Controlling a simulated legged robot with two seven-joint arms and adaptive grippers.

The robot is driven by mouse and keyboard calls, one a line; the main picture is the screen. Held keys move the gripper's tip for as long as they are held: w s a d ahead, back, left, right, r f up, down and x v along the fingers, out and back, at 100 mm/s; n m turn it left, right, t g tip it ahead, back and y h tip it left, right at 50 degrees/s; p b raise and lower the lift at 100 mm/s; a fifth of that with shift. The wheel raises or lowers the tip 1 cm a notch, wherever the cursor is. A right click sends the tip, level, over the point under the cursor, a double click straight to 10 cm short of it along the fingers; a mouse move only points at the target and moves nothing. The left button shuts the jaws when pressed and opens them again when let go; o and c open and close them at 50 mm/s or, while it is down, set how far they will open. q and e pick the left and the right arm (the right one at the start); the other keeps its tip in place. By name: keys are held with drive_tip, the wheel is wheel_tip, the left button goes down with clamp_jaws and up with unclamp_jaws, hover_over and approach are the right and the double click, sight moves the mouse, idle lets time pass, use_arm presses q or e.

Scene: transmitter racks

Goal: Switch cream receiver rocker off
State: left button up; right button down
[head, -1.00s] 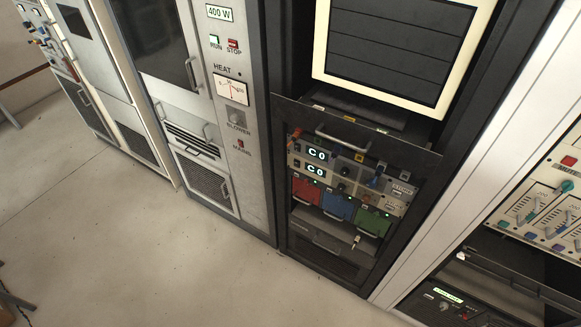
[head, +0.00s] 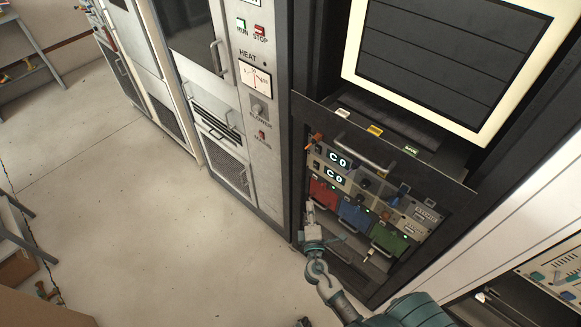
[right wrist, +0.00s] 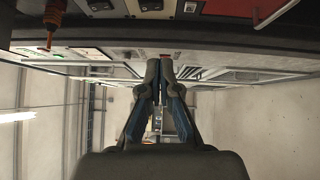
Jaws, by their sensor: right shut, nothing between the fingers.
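Two cream receiver panels with lit "C0" displays, the upper (head: 354,166) and the lower (head: 348,182), sit stacked in the dark rack in the head view. Small dark controls are at their left ends; which one is the rocker, and its position, is too small to tell. My right gripper (head: 310,206) is shut and empty, below and left of the panels, in front of the rack's lower left side. In the right wrist view its fingers (right wrist: 160,66) meet, with a strip of dark rack front above them. My left gripper is not in view.
Red (head: 322,194), blue (head: 356,215) and green (head: 390,239) modules sit below the panels. An orange part (head: 314,139) sticks out at upper left. Open floor lies to the left.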

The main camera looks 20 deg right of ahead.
sight(316, 166)
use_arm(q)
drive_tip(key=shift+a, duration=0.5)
use_arm(e)
drive_tip(key=shift+w+a+r+n+t, duration=0.15)
drive_tip(key=shift+r, duration=0.25)
drive_tip(key=shift+w+a+r+n+t, duration=0.1)
drive_tip(key=shift+r+n+t, duration=0.05)
drive_tip(key=shift+r, duration=0.25)
drive_tip(key=d+p+x, duration=0.1)
drive_tip(key=x, duration=0.7)
drive_tip(key=s+d+p+x, duration=0.1)
drive_tip(key=x, duration=0.3)
drive_tip(key=shift+w+d+p, duration=0.3)
drive_tip(key=shift+d, duration=0.15)
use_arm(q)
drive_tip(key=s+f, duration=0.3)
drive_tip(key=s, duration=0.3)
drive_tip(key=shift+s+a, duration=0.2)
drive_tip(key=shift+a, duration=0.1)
